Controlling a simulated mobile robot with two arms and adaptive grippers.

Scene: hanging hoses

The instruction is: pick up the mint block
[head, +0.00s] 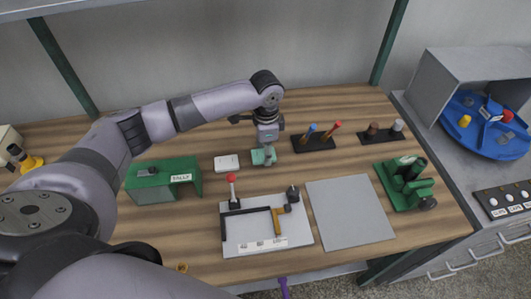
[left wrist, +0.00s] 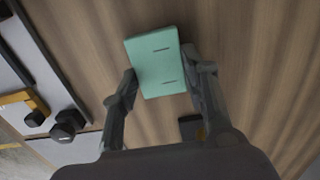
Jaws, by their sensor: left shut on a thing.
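The mint block (head: 258,157) is at the middle of the wooden table in the head view, under my left gripper (head: 266,148). In the left wrist view the mint block (left wrist: 155,60) is a flat-faced box with two dark slots. My left gripper (left wrist: 160,76) is shut on it, one finger against each side. Whether the block touches the table or hangs just above it, I cannot tell. My right gripper is not in view.
A white box (head: 227,163) and a green bracket (head: 186,179) stand left of the block. A black holder with coloured handles (head: 314,142) stands to its right. In front are a fixture board (head: 268,232) and a bare grey plate (head: 350,214). A green device (head: 405,185) stands farther right.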

